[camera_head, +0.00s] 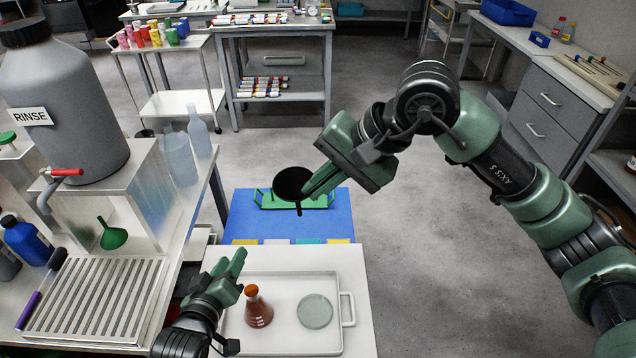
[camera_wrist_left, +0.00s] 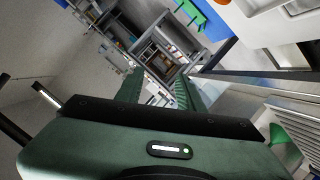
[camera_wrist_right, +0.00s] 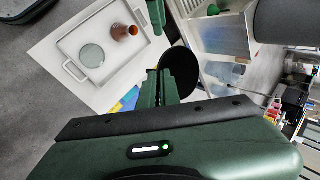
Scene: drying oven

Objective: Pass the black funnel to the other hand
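The black funnel (camera_head: 290,181) is held in the air above the blue mat, its stem pointing down. My right gripper (camera_head: 310,188) is shut on its edge. In the right wrist view the black funnel (camera_wrist_right: 182,68) shows dark beyond the fingers, which partly cover it. My left gripper (camera_head: 236,263) is empty, low over the left edge of the white tray and well apart from the funnel. In the left wrist view its fingers (camera_wrist_left: 158,92) stand apart with nothing between them.
A white tray (camera_head: 283,278) holds an orange flask (camera_head: 258,308) and a round dish (camera_head: 315,311). A green holder (camera_head: 322,202) lies on the blue mat (camera_head: 245,222). The floor at right is clear.

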